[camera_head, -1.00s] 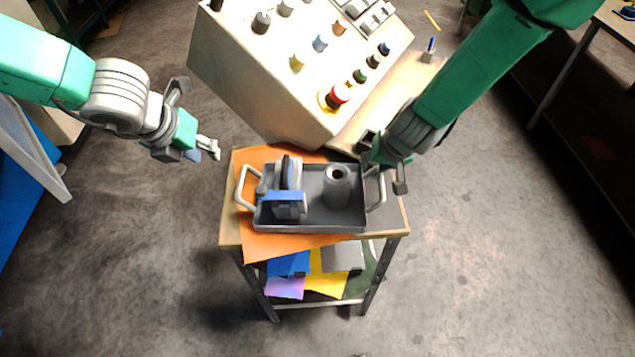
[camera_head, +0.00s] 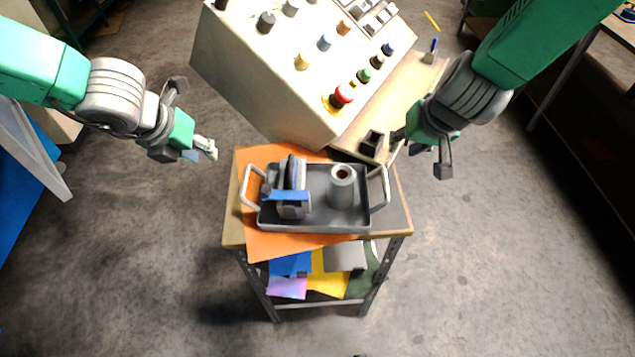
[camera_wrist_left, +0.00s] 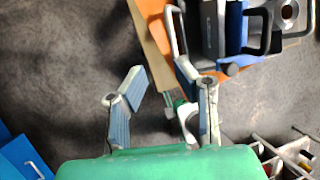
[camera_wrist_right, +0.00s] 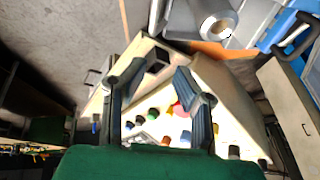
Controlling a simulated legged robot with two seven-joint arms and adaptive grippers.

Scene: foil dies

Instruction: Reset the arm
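My left gripper (camera_head: 193,118) is open and empty in the head view, in the air left of the small table. Its two parted fingers show in the left wrist view (camera_wrist_left: 163,105). My right gripper (camera_head: 424,153) is open and empty, above and to the right of the tray's right handle. Its spread fingers show in the right wrist view (camera_wrist_right: 157,95), with nothing between them. The grey tray (camera_head: 325,222) lies on the table and holds a grey cylinder (camera_head: 342,188) and a grey-and-blue device (camera_head: 289,190).
A slanted control panel (camera_head: 250,90) with coloured knobs and a red button (camera_head: 341,96) stands behind the table (camera_head: 400,215). An orange sheet (camera_head: 262,242) lies under the tray. Coloured foils (camera_head: 291,264) lie on the lower shelf. The floor on the right is clear.

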